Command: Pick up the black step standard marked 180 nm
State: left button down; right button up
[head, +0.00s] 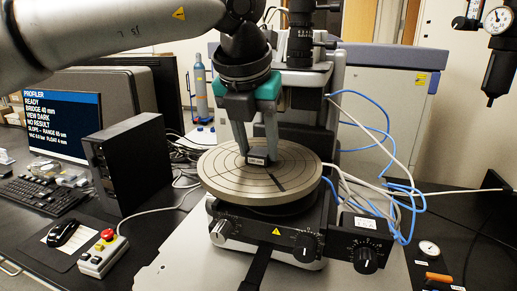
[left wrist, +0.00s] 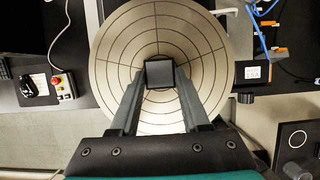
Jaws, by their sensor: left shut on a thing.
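The black step standard (head: 257,160) is a small dark block with a pale label on its front, too small to read surely. It is over the middle of the round grooved stage (head: 222,177). My left gripper (head: 257,154) reaches down from above and is shut on the block, one finger on each side. In the left wrist view the block's dark square top (left wrist: 160,74) shows between the fingertips. I cannot tell whether it touches the stage or is just above it. My right gripper is not in view.
The profiler's column with a black lens tube (head: 301,35) stands close behind the gripper. The knob panel (head: 268,236) is in front of the stage. Blue and white hoses (head: 408,190) loop at the right. A monitor (head: 63,127) and a control box with a red button (head: 104,250) are at the left.

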aim_at(257, 154)
pick_arm(q)
notch_tip(257, 154, up, 20)
jog(key=p, duration=0.3)
jog(key=shift+p, duration=0.3)
jog(key=c, duration=1)
grip_release()
grip_shut()
